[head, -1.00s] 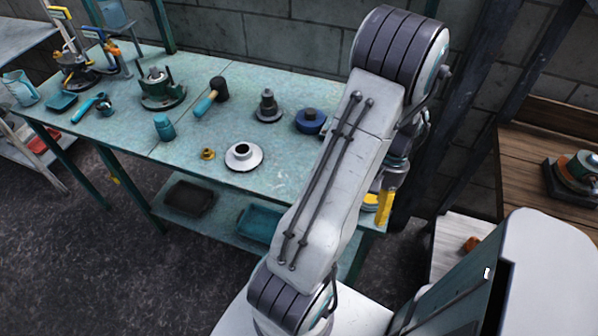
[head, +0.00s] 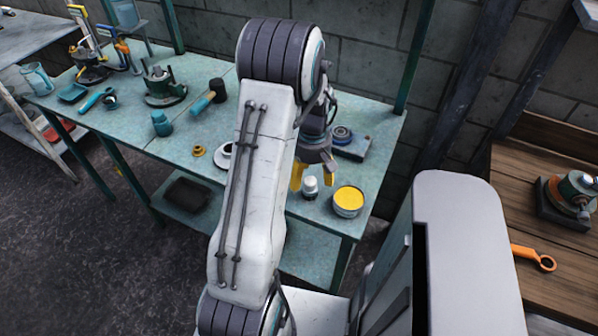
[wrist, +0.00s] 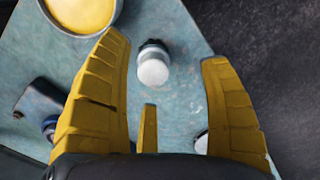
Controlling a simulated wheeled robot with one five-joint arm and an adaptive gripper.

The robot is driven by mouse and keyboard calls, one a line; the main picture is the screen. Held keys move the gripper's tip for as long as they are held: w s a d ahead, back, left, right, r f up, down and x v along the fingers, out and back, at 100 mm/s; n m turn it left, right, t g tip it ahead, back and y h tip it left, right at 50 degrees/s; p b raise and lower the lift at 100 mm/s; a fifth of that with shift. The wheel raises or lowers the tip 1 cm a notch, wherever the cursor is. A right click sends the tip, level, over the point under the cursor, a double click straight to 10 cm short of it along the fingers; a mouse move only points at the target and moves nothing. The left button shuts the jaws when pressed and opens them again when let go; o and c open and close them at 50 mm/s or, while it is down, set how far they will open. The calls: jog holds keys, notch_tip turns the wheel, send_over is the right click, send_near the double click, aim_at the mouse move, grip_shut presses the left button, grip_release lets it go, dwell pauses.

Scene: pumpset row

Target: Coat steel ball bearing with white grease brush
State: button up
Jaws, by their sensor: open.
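A small upright item with a rounded white top and grey collar (head: 311,187) stands on the teal bench; I take it for the white grease brush, though no bristles show. In the wrist view this white item (wrist: 153,68) lies between the spread yellow fingers, apart from both. My gripper (head: 312,177) is open and empty, low over the bench by it. A ring with a blue part (head: 342,135), possibly the steel ball bearing, sits on a dark block behind the gripper. An open tin of yellow grease (head: 348,200) stands right of the white item; its rim shows in the wrist view (wrist: 82,12).
My arm hides part of the bench (head: 200,130) and a white flanged part (head: 224,157). An orange wrench (head: 534,256) lies on the wooden bench at right.

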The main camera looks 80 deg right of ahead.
aim_at(309, 189)
jog(key=shift+w+d+n, duration=0.15)
jog(key=shift+d+n, duration=0.1)
jog(key=shift+n, duration=0.65)
jog(key=n, duration=0.3)
jog(key=shift+d+h, duration=0.3)
jog(key=shift+f+n, duration=0.1)
jog(key=shift+n, duration=0.7)
jog(key=shift+f, duration=3.55)
jog(key=c, duration=1.2)
jog(key=o, duration=0.8)
jog(key=shift+c, duration=0.2)
